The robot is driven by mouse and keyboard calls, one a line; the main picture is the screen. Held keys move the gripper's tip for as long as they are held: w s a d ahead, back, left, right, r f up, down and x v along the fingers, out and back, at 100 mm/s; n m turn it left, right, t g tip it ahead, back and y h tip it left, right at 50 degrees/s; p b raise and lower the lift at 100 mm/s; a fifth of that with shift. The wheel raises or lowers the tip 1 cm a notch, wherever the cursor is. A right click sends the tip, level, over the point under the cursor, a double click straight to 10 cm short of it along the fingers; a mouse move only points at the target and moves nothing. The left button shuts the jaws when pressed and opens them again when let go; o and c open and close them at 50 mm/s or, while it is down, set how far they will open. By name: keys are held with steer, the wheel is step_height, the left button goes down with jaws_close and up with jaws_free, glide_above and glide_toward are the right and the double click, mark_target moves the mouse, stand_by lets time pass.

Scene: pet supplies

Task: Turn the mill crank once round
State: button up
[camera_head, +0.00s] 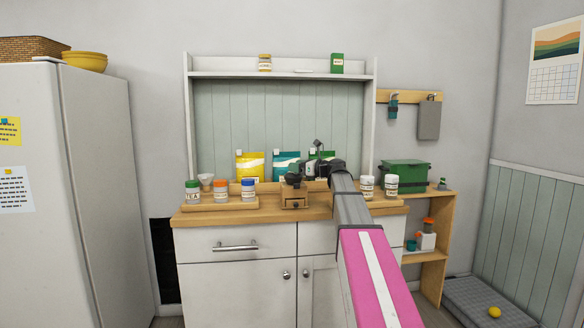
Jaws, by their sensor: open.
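The mill (295,197) is a small wooden box with a little front drawer and a dark top. It stands near the middle of the cabinet's wooden counter. My gripper (311,168) is just above and to the right of the mill, at the end of my arm, and is open. Small dark parts overlap around the gripper and the mill's top. I cannot tell the crank apart from my gripper there, or whether they touch.
Several lidded jars stand left of the mill on a wooden board (222,205). Two white-lidded jars (391,185) stand right of my arm. Yellow (250,166) and teal (286,160) bags stand behind. A green box (404,174) sits on the right shelf unit.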

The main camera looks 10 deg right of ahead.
steer(key=shift+x, duration=1.15)
jaws_close()
